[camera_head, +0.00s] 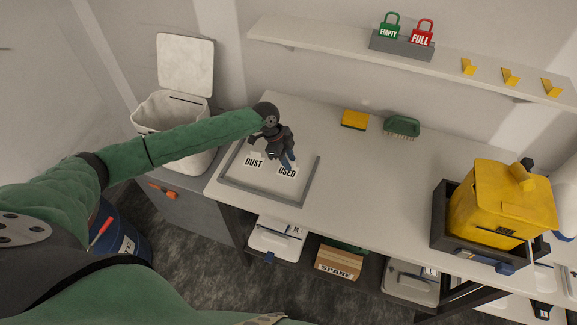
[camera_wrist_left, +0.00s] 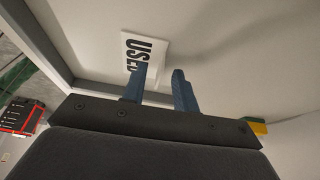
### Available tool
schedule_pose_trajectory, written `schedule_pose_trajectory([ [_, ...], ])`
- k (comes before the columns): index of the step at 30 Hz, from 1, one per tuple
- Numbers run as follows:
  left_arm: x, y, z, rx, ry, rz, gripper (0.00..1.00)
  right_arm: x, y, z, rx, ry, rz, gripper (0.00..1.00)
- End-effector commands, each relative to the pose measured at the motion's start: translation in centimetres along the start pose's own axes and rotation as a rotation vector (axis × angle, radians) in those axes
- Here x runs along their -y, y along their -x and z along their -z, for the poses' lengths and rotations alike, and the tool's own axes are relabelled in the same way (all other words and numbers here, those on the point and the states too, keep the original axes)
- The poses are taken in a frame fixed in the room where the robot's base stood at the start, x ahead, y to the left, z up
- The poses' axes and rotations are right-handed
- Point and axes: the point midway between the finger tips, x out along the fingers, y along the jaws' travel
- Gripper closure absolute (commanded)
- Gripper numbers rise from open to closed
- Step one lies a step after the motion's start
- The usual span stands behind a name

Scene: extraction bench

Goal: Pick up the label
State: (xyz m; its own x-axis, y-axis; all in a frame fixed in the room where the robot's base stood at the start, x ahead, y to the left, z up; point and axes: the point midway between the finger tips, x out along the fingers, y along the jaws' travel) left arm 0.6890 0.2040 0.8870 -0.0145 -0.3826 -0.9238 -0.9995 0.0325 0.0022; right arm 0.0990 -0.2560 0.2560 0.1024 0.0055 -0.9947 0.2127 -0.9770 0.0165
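The white USED label (camera_head: 287,171) lies on the bench inside a grey raised frame (camera_head: 262,194). A second white label, DUST (camera_head: 254,161), lies to its left in the same frame. My left gripper (camera_head: 288,162) points down just above the USED label's upper edge. In the left wrist view, my left gripper (camera_wrist_left: 160,70) is open, with its two blue fingers apart. Nothing shows held between the fingers. I cannot tell whether the fingertips touch the label or bench. My right gripper is not in view.
A yellow sponge (camera_head: 354,119) and green brush (camera_head: 402,127) lie at the back. A yellow machine part (camera_head: 500,200) sits in a dark tray at right. A shelf (camera_head: 340,39) runs above; a lidded bin (camera_head: 185,65) stands left. The bench middle is clear.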

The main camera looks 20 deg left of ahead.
Motion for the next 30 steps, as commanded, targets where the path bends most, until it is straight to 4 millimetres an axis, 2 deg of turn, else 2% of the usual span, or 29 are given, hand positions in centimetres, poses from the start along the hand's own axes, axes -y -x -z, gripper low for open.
schedule_pose_trajectory([
  [8, 0.0, -0.2, 0.0, 0.000, -0.001, 0.000, 0.71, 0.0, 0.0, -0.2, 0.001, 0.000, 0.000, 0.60],
  [12, 0.0, -0.1, 0.0, 0.000, -0.001, 0.000, 0.98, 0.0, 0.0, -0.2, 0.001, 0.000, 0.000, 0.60],
  [13, 0.0, -0.1, 0.0, 0.000, -0.001, 0.000, 1.00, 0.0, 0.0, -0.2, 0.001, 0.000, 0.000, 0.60],
  [27, 0.1, 0.2, 0.1, 0.000, -0.001, 0.002, 1.00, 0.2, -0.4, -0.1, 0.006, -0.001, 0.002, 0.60],
  [29, 0.1, 0.5, 0.2, 0.000, -0.002, 0.003, 1.00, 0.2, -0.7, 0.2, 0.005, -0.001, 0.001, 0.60],
  [30, 0.1, 0.8, 0.3, 0.001, -0.003, 0.003, 1.00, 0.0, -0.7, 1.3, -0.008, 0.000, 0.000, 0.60],
])
